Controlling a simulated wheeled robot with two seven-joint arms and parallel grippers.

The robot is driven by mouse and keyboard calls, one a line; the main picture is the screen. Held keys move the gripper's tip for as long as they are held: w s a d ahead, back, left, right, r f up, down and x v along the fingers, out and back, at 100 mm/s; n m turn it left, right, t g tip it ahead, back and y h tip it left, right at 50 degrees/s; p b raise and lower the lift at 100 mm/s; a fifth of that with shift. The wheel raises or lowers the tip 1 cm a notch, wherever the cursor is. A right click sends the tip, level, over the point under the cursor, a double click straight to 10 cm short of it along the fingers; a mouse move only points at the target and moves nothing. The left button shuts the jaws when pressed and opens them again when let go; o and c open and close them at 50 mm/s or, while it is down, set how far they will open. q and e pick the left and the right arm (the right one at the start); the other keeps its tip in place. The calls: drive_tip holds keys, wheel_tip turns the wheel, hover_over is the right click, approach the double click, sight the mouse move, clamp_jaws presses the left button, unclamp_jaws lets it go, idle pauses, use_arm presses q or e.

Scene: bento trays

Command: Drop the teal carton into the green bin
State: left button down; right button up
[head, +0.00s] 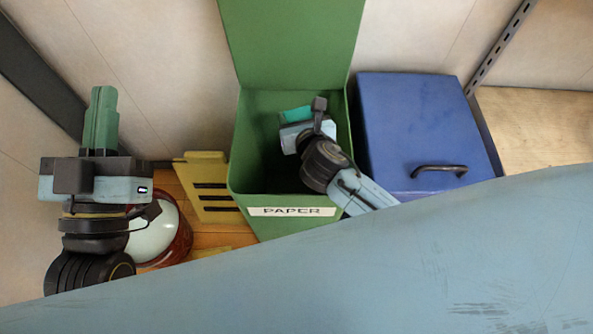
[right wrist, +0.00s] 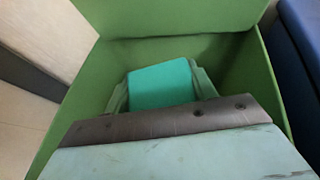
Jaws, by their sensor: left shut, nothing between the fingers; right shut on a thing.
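The green bin (head: 240,176) stands at the centre of the head view with its lid raised and a PAPER label on its front. My right gripper reaches into the bin's opening, shut on the teal carton (head: 296,114). In the right wrist view the carton (right wrist: 162,84) sits between the two green fingers, with the bin's walls (right wrist: 262,75) around it. The gripper's body hides the carton's lower part. My left gripper (head: 103,95) is shut and empty, pointing up at the left of the head view.
A blue bin (head: 405,120) with a closed lid and black handle stands right of the green bin. A yellow slotted piece (head: 205,172) and a red and white round object (head: 155,240) are at the left. A large light blue surface covers the lower right.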

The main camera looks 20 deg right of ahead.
drive_tip(key=o, duration=1)
drive_tip(key=shift+o, duration=0.2)
drive_tip(key=shift+s, duration=0.15)
drive_tip(key=p+v, duration=0.2)
drive_tip(key=v, duration=0.1)
drive_tip(key=shift+s+r, duration=0.15)
use_arm(q)
wheel_tip(320, 180, down, 13)
drive_tip(key=a+g+y+p, duration=0.2)
drive_tip(key=a+g+y, duration=0.1)
drive_tip(key=g, duration=0.6)
drive_tip(key=s+a+f+g+y+p, duration=0.2)
drive_tip(key=s+a+f+g, duration=0.2)
drive_tip(key=s+f+g, duration=0.3)
drive_tip(key=shift+s+n+y, duration=0.3)
drive_tip(key=shift+s+n, duration=0.1)
drive_tip(key=shift+s, duration=0.85)
use_arm(e)
drive_tip(key=v, duration=0.9)
drive_tip(key=shift+s, duration=0.4)
use_arm(q)
drive_tip(key=shift+f, duration=0.1)
